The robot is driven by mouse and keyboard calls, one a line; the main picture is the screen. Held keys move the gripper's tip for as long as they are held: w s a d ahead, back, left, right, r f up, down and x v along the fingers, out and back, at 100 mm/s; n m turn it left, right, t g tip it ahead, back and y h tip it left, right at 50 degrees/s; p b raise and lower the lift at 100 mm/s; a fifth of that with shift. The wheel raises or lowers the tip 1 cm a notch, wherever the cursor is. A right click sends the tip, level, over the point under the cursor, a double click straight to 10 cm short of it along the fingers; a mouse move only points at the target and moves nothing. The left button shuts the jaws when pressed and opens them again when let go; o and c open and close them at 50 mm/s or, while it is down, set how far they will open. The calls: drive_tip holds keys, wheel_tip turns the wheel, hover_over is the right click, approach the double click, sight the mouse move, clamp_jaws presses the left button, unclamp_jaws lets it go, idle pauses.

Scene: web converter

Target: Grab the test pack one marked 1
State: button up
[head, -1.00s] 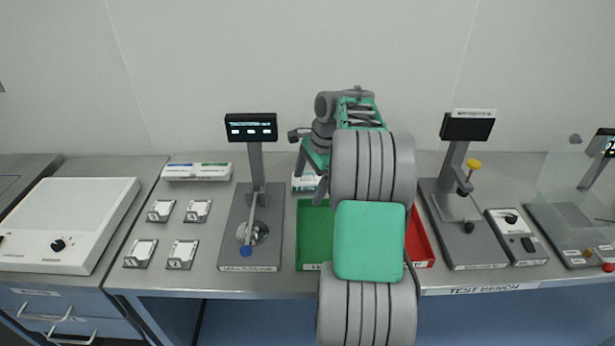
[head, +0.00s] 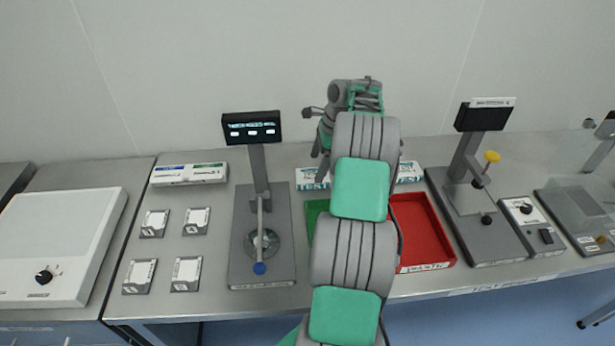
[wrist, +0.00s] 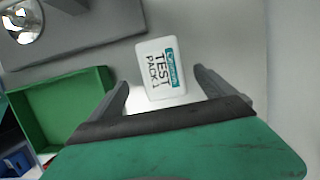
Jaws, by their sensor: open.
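The test pack marked 1 (wrist: 160,62) is white with a teal band and reads "TEST PACK 1" in the wrist view. It lies on the bench just ahead of my gripper (wrist: 162,82), its near part framed between the two fingers. My gripper is open and empty. In the head view a white pack with teal lettering (head: 308,180) lies behind the green tray, below my gripper (head: 320,172); its number is not readable there. Another similar pack (head: 410,172) shows to the right, partly hidden by my arm.
The green tray (wrist: 58,113) is close to my gripper, and a red tray (head: 425,225) stands to its right. A tester with a screen (head: 252,128) stands left of them, and another with a yellow knob (head: 485,118) stands right. Several small fixtures (head: 186,272) sit at left.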

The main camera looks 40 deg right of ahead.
sight(314, 174)
drive_tip(key=x, duration=0.5)
drive_tip(key=shift+w+d+f, duration=0.1)
drive_tip(key=shift+d+f, duration=0.05)
drive_tip(key=shift+c, duration=0.4)
drive_tip(key=c, duration=1.5)
